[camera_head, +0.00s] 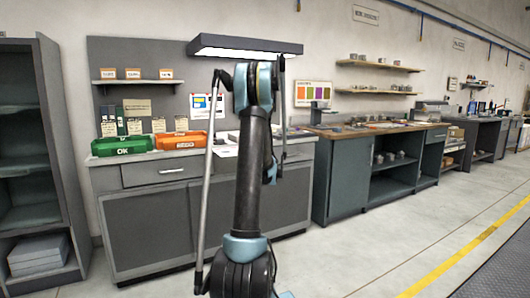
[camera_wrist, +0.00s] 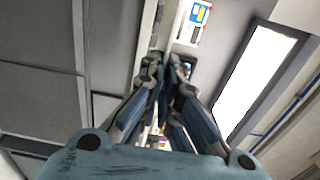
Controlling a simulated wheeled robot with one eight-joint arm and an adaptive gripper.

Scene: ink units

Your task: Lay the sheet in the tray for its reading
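A green tray marked OK (camera_head: 122,145) and an orange tray (camera_head: 180,141) sit side by side on the grey cabinet's top. White paper or a pale flat item (camera_head: 226,150) lies right of the orange tray, partly behind my arm; I cannot tell whether it is the sheet. In the wrist view my gripper (camera_wrist: 167,66) shows two blue-grey fingers running close together, with no sheet visible between them. Whether their tips touch is unclear. In the head view my arm hides most of the gripper.
A lamp panel (camera_head: 245,47) hangs over the cabinet. A wall poster (camera_head: 207,106) is behind the counter and also shows in the wrist view (camera_wrist: 192,22). A dark shelf unit (camera_head: 30,160) stands at left, a cluttered workbench (camera_head: 375,129) at right. Floor at right is clear.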

